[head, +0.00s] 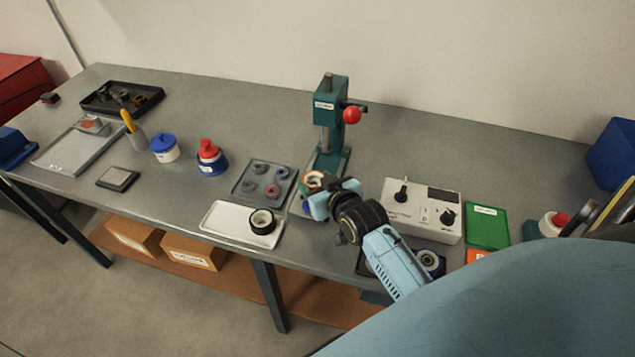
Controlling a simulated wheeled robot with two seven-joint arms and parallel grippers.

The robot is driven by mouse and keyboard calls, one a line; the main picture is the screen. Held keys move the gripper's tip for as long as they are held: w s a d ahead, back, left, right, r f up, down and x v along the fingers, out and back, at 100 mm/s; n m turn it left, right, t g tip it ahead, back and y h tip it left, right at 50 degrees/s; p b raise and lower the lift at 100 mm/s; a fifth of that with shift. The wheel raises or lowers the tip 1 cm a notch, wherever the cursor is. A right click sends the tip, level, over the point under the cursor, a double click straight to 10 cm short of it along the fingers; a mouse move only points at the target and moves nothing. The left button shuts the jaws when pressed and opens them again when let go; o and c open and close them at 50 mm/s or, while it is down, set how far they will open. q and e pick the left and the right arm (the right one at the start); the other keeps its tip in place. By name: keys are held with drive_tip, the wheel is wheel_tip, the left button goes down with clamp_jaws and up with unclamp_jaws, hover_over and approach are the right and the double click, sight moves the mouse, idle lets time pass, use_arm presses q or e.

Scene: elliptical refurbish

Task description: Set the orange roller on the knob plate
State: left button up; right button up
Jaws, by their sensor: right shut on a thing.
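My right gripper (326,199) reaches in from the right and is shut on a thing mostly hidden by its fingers. An orange, ring-like part (313,179) shows just behind the fingers; it looks like the orange roller in their grip. The gripper is over the bench in front of the green press, right of a grey tray (239,193) holding several small round parts. A box with black knobs (394,208) stands right of the gripper. I cannot tell for certain which surface is the knob plate. My left gripper is not in view.
The green press (328,113) with a red ball handle stands close behind the gripper. A white tray (220,218) with a black ring (262,221) lies to the left. Red-topped (211,157) and blue-lidded (164,149) containers stand farther left. A green block (487,227) lies right.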

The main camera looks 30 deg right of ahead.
drive_tip(key=shift+p, duration=0.35)
idle(0.3)
drive_tip(key=shift+f+b, duration=0.5)
drive_tip(key=shift+f, duration=0.3)
idle(0.4)
drive_tip(key=o, duration=0.7)
drive_tip(key=p+v, duration=0.4)
drive_tip(key=v, duration=0.1)
drive_tip(key=shift+r, duration=0.1)
drive_tip(key=p+v, duration=0.5)
drive_tip(key=v, duration=0.1)
idle(0.6)
